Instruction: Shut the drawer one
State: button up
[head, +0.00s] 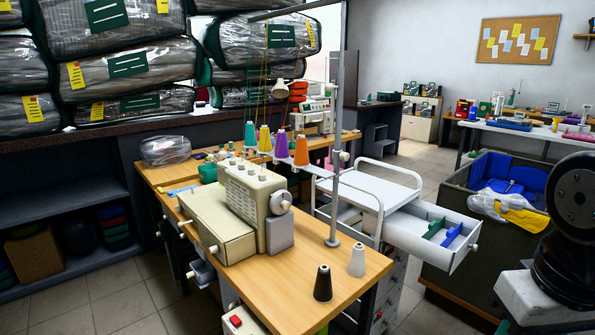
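A white drawer (463,262) stands pulled out to the right from a white cart (372,188) in the head view. The drawer has a round knob (475,247) on its front. Inside it lie a green piece (433,229) and a blue piece (451,235), with white partitions between them. The cart has a flat top with raised tube rails and stands behind the wooden sewing table. My gripper is not in view. A black joint of my arm (575,205) shows at the right edge, to the right of the drawer and apart from it in the picture.
A wooden table (300,275) with a sewing machine (248,200) and thread cones fills the middle front. A dark bin (500,262) with blue and yellow items stands right of the drawer. Bagged comforters (130,65) fill the upper left shelf. Floor shows beyond the cart.

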aim_at(423, 227)
jog(key=u, duration=0.15)
jog(key=i, duration=0.8)
jog(key=z, duration=0.55)
jog(key=i, duration=0.6)
jog(key=z, duration=0.45)
